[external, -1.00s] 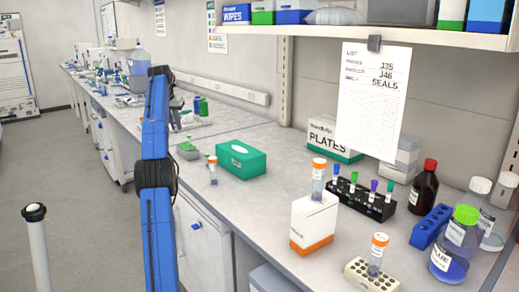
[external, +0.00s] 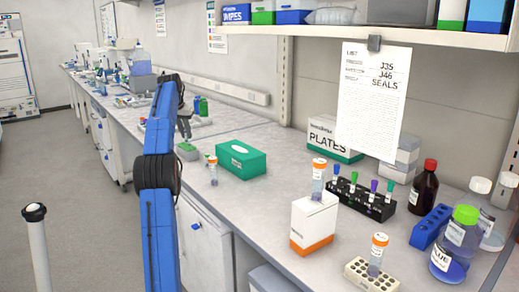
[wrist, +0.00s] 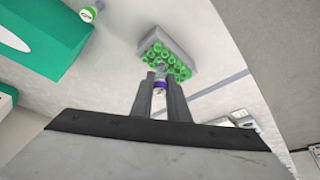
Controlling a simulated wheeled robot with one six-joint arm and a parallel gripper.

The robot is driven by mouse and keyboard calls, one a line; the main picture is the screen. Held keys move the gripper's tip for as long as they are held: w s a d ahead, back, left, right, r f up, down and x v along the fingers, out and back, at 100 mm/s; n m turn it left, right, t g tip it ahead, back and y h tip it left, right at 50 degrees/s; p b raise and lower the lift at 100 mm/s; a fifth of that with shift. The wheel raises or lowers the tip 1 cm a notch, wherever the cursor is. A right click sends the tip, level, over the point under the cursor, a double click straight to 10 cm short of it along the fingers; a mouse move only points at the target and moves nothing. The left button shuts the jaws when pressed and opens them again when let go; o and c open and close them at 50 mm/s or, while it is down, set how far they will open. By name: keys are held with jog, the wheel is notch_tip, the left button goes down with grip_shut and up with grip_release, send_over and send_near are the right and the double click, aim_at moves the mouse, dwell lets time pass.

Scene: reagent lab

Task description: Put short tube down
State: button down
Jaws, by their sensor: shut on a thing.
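My gripper (wrist: 162,97) is shut on the short tube (wrist: 160,84), which shows only as a small white and purple piece between the fingers in the wrist view. Most of the tube is hidden. A small grey rack (wrist: 181,40) with several green round tops lies just beyond the fingertips in the wrist view. In the external view my gripper (external: 185,132) hangs above that rack (external: 187,153) on the bench. I cannot tell whether the tube touches the rack.
A green box (external: 241,160) stands right of the rack, with an orange-capped tube (external: 213,173) in front of it. A white and orange box (external: 314,222) and a black tube rack (external: 361,197) are farther right. Bare bench (external: 275,180) lies between.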

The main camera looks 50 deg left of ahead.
aim_at(186, 139)
jog(key=shift+f, duration=1.75)
jog(key=shift+f, duration=0.1)
jog(key=c, duration=1.7)
grip_release()
jog(key=v, duration=1.2)
